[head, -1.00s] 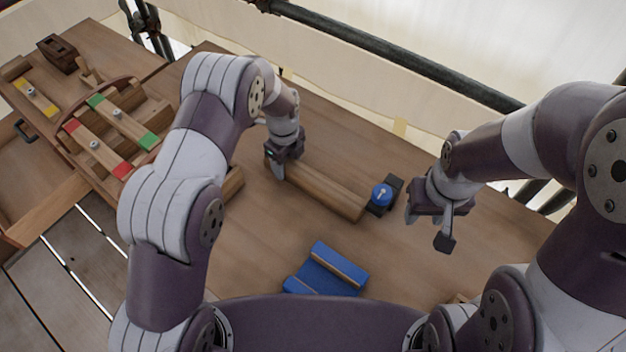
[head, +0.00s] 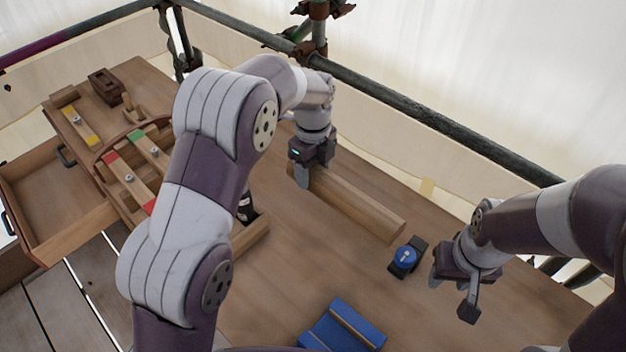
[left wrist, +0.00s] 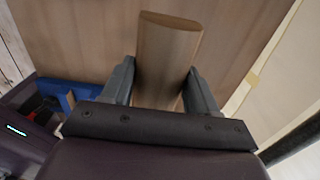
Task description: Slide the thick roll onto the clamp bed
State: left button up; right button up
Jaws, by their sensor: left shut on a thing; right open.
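The thick roll is a long wooden bar (head: 355,202), running from my left gripper down to the right. My left gripper (head: 303,175) is shut on its left end. In the left wrist view the roll (left wrist: 168,60) sits between both fingers and points away. Whether it touches the table is hard to tell. A black block with a round blue knob (head: 406,257), perhaps part of the clamp, stands just in front of the roll's right end, apart from it. A blue channelled block (head: 340,328) lies at the near edge; I cannot tell which is the clamp bed. My right gripper (head: 452,290) is open and empty, right of the black block.
A wooden rack with colour-ended bars (head: 128,180) and an open drawer (head: 70,190) are at the left. A small dark wooden box (head: 107,85) stands behind. A dark scaffold pipe (head: 430,115) runs behind the table. The table middle is clear.

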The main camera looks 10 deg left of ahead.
pick_arm(q)
send_over(313, 222)
notch_tip(313, 222, down, 12)
jog(key=shift+r+p, duration=0.2)
jog(key=shift+p, duration=0.15)
jog(key=shift+f+b, duration=0.3)
jog(key=shift+f, duration=0.05)
notch_tip(313, 222, down, 5)
jog(key=b, duration=0.3)
jog(key=shift+r+b, duration=0.15)
jog(key=shift+b, duration=0.15)
jog(key=shift+s+d+r+p, duration=0.25)
jog(key=shift+s+d+p, duration=0.15)
jog(key=shift+d, duration=0.25)
jog(key=shift+s+d+r+p, duration=0.2)
jog(key=shift+s+d+p, duration=0.05)
jog(key=shift+s+d, duration=0.3)
jog(key=s+d, duration=0.2)
jog(key=d, duration=0.1)
jog(key=s+d+p, duration=0.1)
jog(key=s+d, duration=0.1)
jog(key=d, duration=0.1)
jog(key=s+d, duration=0.2)
jog(key=d, duration=0.2)
jog(key=shift+s+f, duration=0.1)
jog(key=shift+s, duration=0.1)
jog(key=shift+s+d, duration=0.65)
jog(key=shift+d, duration=0.3)
jog(key=o, duration=1.5)
